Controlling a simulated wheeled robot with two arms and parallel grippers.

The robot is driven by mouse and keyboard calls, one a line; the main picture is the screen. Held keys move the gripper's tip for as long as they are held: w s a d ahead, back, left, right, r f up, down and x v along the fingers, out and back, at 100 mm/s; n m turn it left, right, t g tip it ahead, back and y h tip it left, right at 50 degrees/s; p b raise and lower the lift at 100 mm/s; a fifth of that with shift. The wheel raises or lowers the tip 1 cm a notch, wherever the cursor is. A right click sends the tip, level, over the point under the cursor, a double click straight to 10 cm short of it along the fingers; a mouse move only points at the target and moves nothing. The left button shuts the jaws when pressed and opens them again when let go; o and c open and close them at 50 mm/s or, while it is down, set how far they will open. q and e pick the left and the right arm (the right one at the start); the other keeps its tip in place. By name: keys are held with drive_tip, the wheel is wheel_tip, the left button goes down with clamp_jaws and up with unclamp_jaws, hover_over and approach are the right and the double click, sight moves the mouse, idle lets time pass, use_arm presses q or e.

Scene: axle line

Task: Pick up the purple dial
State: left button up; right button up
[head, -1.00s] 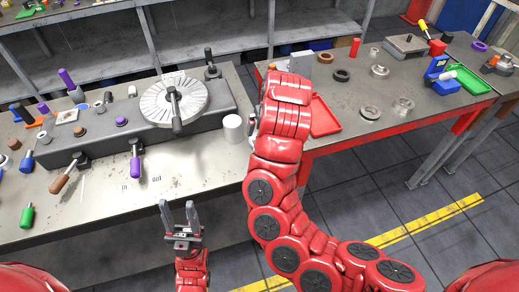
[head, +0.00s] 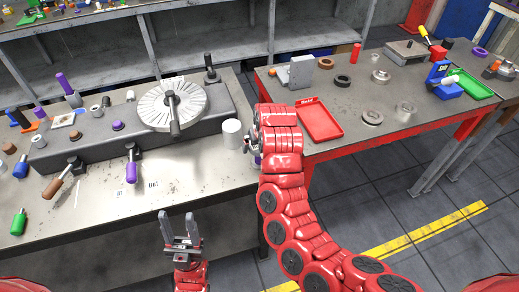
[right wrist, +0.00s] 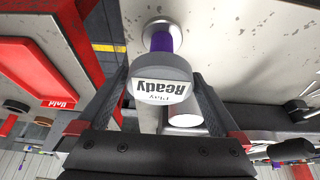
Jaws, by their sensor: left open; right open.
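The purple dial (right wrist: 162,42) shows in the right wrist view as a purple stem under a grey round cap, whose face reads "Play Ready". Its foot rests at the light tabletop. My right gripper (right wrist: 160,82) is open, with one finger on each side of the cap; I cannot tell if they touch it. In the head view my red right arm mostly hides this spot, and a bit of purple (head: 257,160) shows beside the gripper. My left gripper (head: 178,214) is open and empty, low in front of the table edge.
A white cylinder (head: 231,133) stands close to the right gripper. A grey console (head: 90,150) with a slotted disc (head: 172,105) and levers, one purple-handled (head: 132,172), lies left. A red tray (head: 319,120) is on the right table. A gap separates the tables.

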drive_tip(key=shift+x, duration=1.25)
drive_tip(key=c, duration=1.4)
